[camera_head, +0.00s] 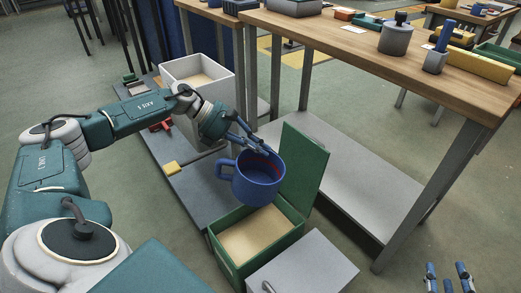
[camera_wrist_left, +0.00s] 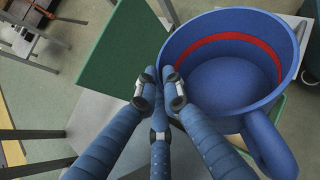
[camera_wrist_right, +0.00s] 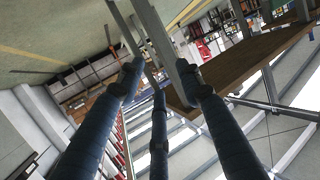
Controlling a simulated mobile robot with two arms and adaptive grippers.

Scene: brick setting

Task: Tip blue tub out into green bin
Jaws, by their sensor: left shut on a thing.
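The blue tub (camera_head: 262,181), which has a side handle, hangs above the green bin (camera_head: 225,262). My left gripper (camera_head: 258,146) is shut on the tub's rim. The tub leans a little, its mouth mostly upward. In the left wrist view the tub (camera_wrist_left: 215,110) shows a red band on its inner wall and no loose contents on the visible floor. The green bin is open, its lid (camera_head: 304,160) standing up at the back right, its inside tan. My right gripper (camera_head: 447,280) is open and empty at the lower right, far from the tub.
A white open bin (camera_head: 212,103) stands behind on a low grey platform (camera_head: 190,188). A grey-lidded box (camera_head: 305,268) sits right of the green bin. A wooden workbench (camera_head: 340,45) with a lower shelf (camera_head: 340,175) stands behind the lid. A yellow-ended tool (camera_head: 172,167) lies on the platform.

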